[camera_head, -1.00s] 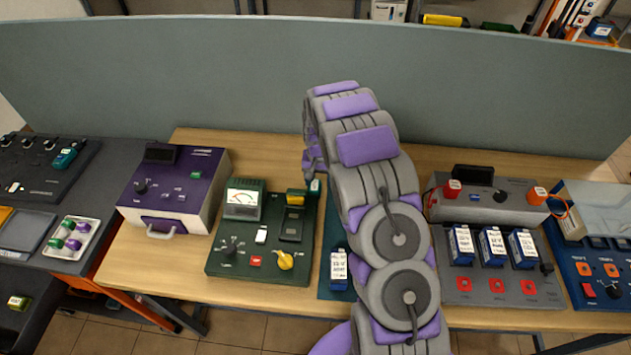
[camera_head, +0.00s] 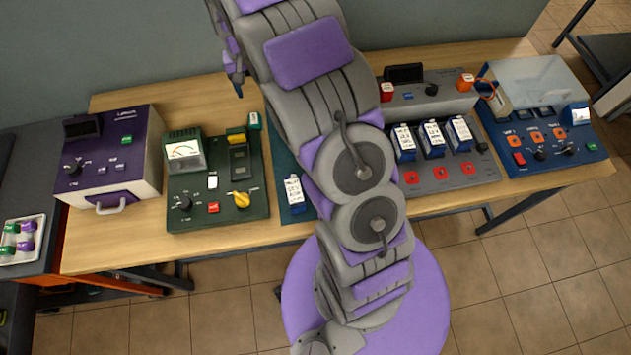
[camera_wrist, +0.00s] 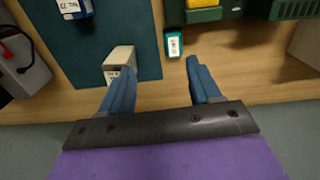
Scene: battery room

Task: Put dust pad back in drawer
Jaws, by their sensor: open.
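The purple-and-white box (camera_head: 112,160) at the left of the table has a drawer front (camera_head: 110,200) with a pale handle; the drawer looks shut. My gripper (camera_head: 238,88) is over the back of the table, behind the green meter panel. In the wrist view my gripper (camera_wrist: 161,68) has its blue fingers apart and nothing between them. A pale labelled block (camera_wrist: 118,60) lies by the left finger, at the teal mat's edge. A small teal labelled piece (camera_wrist: 174,44) lies just beyond the fingertips; it also shows in the head view (camera_head: 254,121). I cannot tell which is the dust pad.
The green meter panel (camera_head: 218,205) stands right of the drawer box. The teal mat (camera_wrist: 105,35) is partly behind my arm in the head view. A grey battery station (camera_head: 450,175) and a blue panel (camera_head: 545,150) are at right. A divider (camera_head: 130,50) stands behind the table.

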